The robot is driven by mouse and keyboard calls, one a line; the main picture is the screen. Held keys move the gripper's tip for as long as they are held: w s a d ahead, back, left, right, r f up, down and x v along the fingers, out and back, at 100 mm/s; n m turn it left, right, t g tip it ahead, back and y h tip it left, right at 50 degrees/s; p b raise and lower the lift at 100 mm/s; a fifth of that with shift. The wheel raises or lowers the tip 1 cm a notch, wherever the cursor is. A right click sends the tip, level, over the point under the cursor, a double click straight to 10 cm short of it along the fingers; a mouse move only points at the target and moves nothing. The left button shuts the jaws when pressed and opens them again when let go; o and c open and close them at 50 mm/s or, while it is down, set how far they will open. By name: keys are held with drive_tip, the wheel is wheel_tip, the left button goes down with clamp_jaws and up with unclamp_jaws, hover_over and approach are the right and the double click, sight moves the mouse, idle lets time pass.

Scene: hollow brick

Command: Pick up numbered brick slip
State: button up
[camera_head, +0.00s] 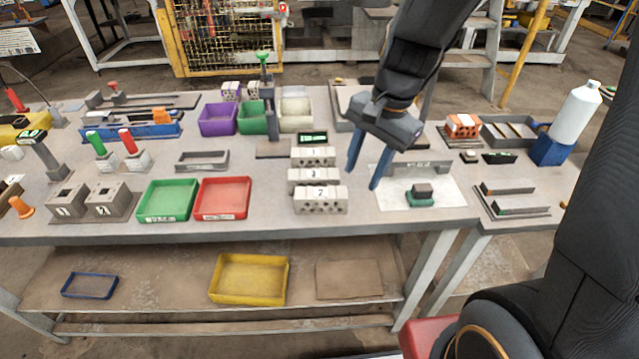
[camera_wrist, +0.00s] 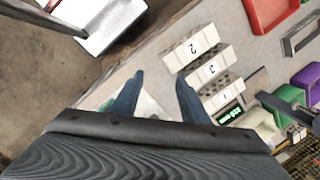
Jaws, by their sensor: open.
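Three pale numbered brick slips with holes in their sides lie in a row on the table. Slip 2 (camera_head: 320,206) is nearest the front edge, slip 3 (camera_head: 302,187) is in the middle, and slip 1 (camera_head: 313,163) is at the back. The wrist view shows slip 2 (camera_wrist: 180,58), slip 3 (camera_wrist: 201,75) and slip 1 (camera_wrist: 213,102) on the right of the fingers. My gripper (camera_head: 362,178) is open and empty, with blue fingers pointing down, just right of the row. Its fingers also show in the wrist view (camera_wrist: 160,78).
A white sheet (camera_head: 446,192) with a small green-based block (camera_head: 421,195) lies right of my gripper. Red (camera_head: 222,214) and green (camera_head: 168,214) trays are left of the slips. A small display (camera_head: 313,138) sits behind slip 1.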

sight(314, 174)
drive_tip(key=w+a+m, duration=0.2)
drive_tip(key=m, duration=0.1)
drive_tip(key=w+a+m+y+b, duration=0.1)
drive_tip(key=w+a+m, duration=0.1)
drive_tip(key=w+m, duration=0.1)
drive_tip(key=w+a+f+m+y, duration=0.1)
drive_tip(key=w+a+m, duration=0.1)
drive_tip(key=m, duration=0.1)
drive_tip(key=shift+w+a, duration=0.35)
drive_tip(key=shift+a+f+y, duration=0.2)
drive_tip(key=shift+a+y, duration=0.05)
drive_tip(key=shift+y, duration=0.05)
drive_tip(key=x, duration=0.5)
drive_tip(key=shift+s+a+f+p, duration=0.1)
drive_tip(key=shift+s+f+p, duration=0.05)
drive_tip(key=shift+f+p, duration=0.2)
drive_tip(key=shift+a+f, duration=0.25)
drive_tip(key=shift+f, duration=0.35)
drive_tip(key=shift+f, duration=0.1)
drive_tip(key=c, duration=1)
